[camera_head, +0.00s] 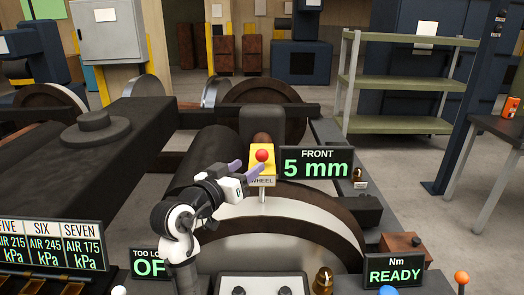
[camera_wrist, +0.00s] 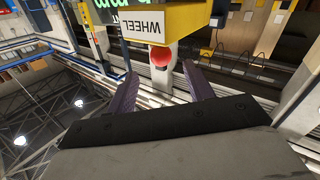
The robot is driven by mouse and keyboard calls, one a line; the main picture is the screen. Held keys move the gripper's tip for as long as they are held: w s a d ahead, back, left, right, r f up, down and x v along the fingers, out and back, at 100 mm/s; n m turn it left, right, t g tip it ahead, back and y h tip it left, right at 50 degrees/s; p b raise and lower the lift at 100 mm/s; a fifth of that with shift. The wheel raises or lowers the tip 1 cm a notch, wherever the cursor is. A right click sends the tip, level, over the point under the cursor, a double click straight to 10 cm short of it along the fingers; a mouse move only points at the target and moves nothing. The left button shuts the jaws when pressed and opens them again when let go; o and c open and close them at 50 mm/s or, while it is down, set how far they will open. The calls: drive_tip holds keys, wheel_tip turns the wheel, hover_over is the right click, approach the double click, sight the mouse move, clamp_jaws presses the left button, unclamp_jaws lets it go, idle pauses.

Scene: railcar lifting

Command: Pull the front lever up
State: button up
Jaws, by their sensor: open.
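The lever (camera_head: 262,156) has a red ball knob and stands at a yellow box marked WHEEL (camera_head: 262,179), beside a display reading FRONT 5 mm (camera_head: 316,163). My gripper (camera_head: 246,167) is open just left of the knob, with its two purple fingers pointing toward it. In the wrist view, the red knob (camera_wrist: 160,58) on its pale stem shows just beyond and between the fingertips of my gripper (camera_wrist: 158,76). The yellow box (camera_wrist: 176,22) appears upside down there. I cannot tell whether a finger touches the knob.
A large dark wheel with a pale rim (camera_head: 290,205) lies below the box. A READY display (camera_head: 394,270) and a brown box (camera_head: 402,247) stand lower right. An air-pressure display (camera_head: 55,245) is lower left. Dark railcar framework (camera_head: 75,150) fills the left.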

sight(258, 158)
drive_tip(key=p+x, duration=0.1)
drive_tip(key=x, duration=0.6)
drive_tip(key=shift+w+d+p, duration=0.15)
drive_tip(key=shift+w+p, duration=0.25)
drive_tip(key=shift+c, duration=0.2)
